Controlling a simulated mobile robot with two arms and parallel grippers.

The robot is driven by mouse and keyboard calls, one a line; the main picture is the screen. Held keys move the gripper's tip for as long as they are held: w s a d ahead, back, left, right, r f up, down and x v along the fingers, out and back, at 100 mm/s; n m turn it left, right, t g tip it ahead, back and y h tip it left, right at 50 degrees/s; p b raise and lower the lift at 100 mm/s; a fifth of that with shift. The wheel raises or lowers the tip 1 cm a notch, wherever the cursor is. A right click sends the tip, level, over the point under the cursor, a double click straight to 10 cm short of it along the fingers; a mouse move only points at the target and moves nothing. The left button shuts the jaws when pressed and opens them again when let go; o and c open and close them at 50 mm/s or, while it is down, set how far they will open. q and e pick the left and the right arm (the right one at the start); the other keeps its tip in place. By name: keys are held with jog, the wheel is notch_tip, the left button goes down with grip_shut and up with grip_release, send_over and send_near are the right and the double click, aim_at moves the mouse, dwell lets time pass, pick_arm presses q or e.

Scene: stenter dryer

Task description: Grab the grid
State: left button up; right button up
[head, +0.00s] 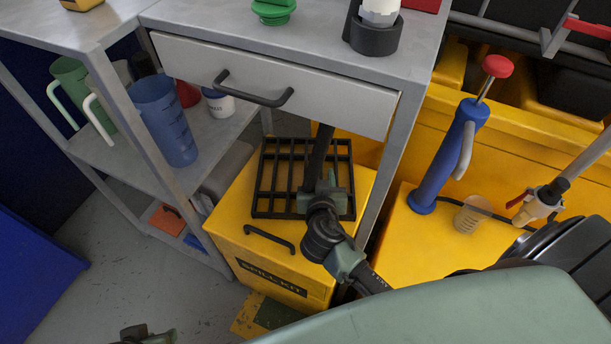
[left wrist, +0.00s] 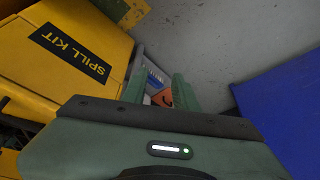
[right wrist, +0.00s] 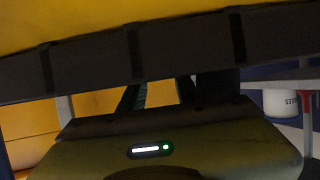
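The grid (head: 283,178) is a black lattice over the top of the yellow spill kit box (head: 222,215), below the grey drawer. My right gripper (head: 318,190) is over the grid's right part and hides some of its bars. In the right wrist view a dark bar of the grid (right wrist: 90,68) crosses just ahead of the right gripper (right wrist: 160,92). Its fingers stand apart; their tips are hidden by the bar, and contact cannot be told. My left gripper (left wrist: 160,85) is open and empty, pointing at the floor beside the box; it shows at the head view's bottom edge (head: 148,335).
The drawer (head: 190,62) overhangs the box, and a table leg (head: 392,150) stands close right. Shelves with jugs (head: 165,120) are on the left. A blue pump (head: 447,155) and a beaker (head: 472,212) are on the right. Grey floor (head: 150,285) is free at lower left.

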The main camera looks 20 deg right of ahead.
jog(key=shift+w+d+f, duration=0.25)
jog(key=shift+w, duration=0.3)
grip_shut()
dwell(1.0)
